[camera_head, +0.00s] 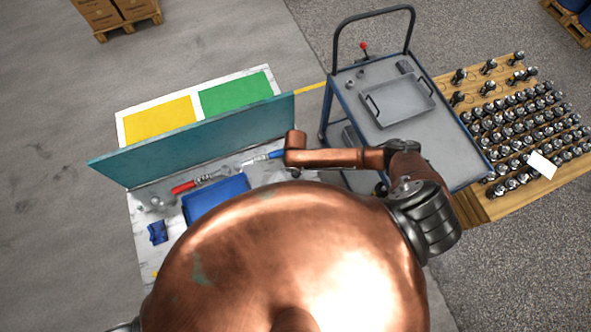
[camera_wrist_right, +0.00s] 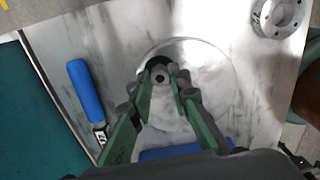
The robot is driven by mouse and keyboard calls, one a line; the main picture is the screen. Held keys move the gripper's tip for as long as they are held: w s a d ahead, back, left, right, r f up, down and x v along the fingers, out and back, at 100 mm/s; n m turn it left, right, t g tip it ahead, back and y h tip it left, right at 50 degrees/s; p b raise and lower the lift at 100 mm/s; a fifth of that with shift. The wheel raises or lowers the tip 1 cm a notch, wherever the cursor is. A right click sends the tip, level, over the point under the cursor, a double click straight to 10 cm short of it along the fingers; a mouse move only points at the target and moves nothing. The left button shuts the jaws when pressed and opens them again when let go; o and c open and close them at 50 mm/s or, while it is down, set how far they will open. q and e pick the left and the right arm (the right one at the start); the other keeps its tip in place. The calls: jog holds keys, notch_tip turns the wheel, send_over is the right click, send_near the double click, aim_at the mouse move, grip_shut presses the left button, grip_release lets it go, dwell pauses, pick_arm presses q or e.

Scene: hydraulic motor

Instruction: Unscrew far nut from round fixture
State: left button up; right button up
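In the right wrist view, my right gripper (camera_wrist_right: 161,80) points down at the table with its two green fingers apart. A small dark round part with a hole, seemingly the nut (camera_wrist_right: 160,76), shows between and beyond the fingertips. I cannot tell whether the fingers touch it. It sits at the upper left of a pale round disc, seemingly the round fixture (camera_wrist_right: 208,82). In the head view, my right arm reaches left over the table; its gripper, the nut and the fixture are hidden or not distinguishable. My left gripper is not in view.
A blue-handled tool (camera_wrist_right: 86,90) lies left of the disc, and a metal flange ring (camera_wrist_right: 283,14) is at upper right. A teal panel (camera_head: 195,138) stands across the table. A red-handled tool (camera_head: 184,187) and blue tray (camera_head: 215,199) are near. A cart (camera_head: 440,150) stands right.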

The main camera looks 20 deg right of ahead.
grip_shut()
jog(key=n, duration=0.3)
jog(key=shift+w, duration=0.1)
jog(key=shift+n, duration=1.4)
jog(key=n, duration=0.4)
jog(key=shift+r+n, duration=0.1)
jog(key=shift+n, duration=0.2)
jog(key=shift+o, duration=2.2)
grip_release()
